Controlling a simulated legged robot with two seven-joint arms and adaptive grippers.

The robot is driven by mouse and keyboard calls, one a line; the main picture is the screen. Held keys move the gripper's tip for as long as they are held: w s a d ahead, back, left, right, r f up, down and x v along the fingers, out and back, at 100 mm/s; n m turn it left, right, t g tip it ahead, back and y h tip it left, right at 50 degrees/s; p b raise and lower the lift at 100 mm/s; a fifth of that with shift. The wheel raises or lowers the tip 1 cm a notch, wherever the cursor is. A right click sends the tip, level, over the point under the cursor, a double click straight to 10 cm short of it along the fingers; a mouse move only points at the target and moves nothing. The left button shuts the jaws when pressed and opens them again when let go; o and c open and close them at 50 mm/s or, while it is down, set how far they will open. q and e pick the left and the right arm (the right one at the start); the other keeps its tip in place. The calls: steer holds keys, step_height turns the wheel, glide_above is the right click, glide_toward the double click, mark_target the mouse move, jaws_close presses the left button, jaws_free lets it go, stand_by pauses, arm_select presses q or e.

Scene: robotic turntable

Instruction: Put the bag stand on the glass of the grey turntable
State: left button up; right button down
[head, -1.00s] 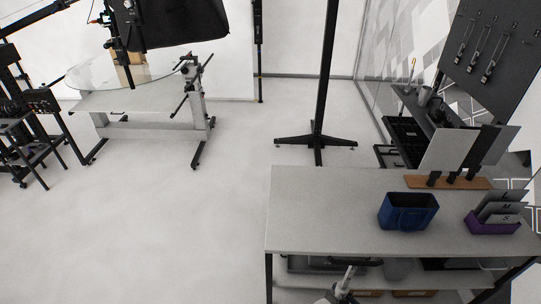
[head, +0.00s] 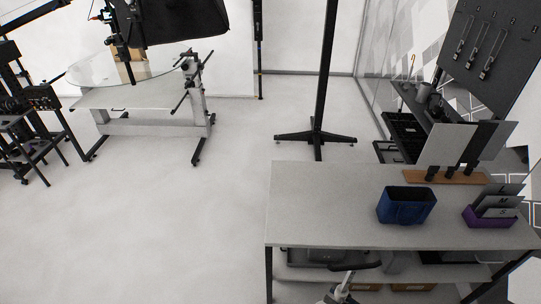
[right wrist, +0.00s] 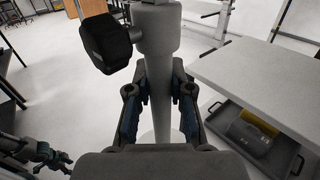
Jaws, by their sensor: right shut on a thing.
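My right gripper (right wrist: 159,103) is shut on a light grey post, apparently the bag stand (right wrist: 158,40), which rises between its fingers in the right wrist view. The grey turntable (head: 150,127) stands far off at the back left, with a round clear glass (head: 88,74) on top. A dark, jointed shape low at the left of the right wrist view looks like my left gripper (right wrist: 50,157); its opening is unclear.
A grey table (head: 320,205) at the right carries a blue bag (head: 405,206), a purple holder (head: 488,217) and a wooden board (head: 455,176). A black pole stand (head: 318,138) is behind it. A black softbox (head: 190,20) hangs near the glass. Open floor lies at centre-left.

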steer(key=shift+w+d+n+g+y, duration=0.1)
steer(key=shift+w+n+g+y, duration=0.05)
steer(key=shift+n+g+y, duration=0.4)
steer(key=w+d+r+m+t+h, duration=0.2)
steer(key=w+d+m+t+h, duration=0.35)
steer(key=w, duration=0.35)
steer(key=w+d+f+m+t+h, duration=0.1)
steer(key=w+d+f+m+h, duration=0.25)
steer(key=w+d+h, duration=0.35)
steer(key=s+a+f+m+h, duration=0.1)
steer(key=a+f+h, duration=0.1)
steer(key=a, duration=0.8)
steer(key=shift+s+a+m+t, duration=0.2)
steer(key=shift+a+m+t, duration=0.05)
steer(key=shift+m+t, duration=0.1)
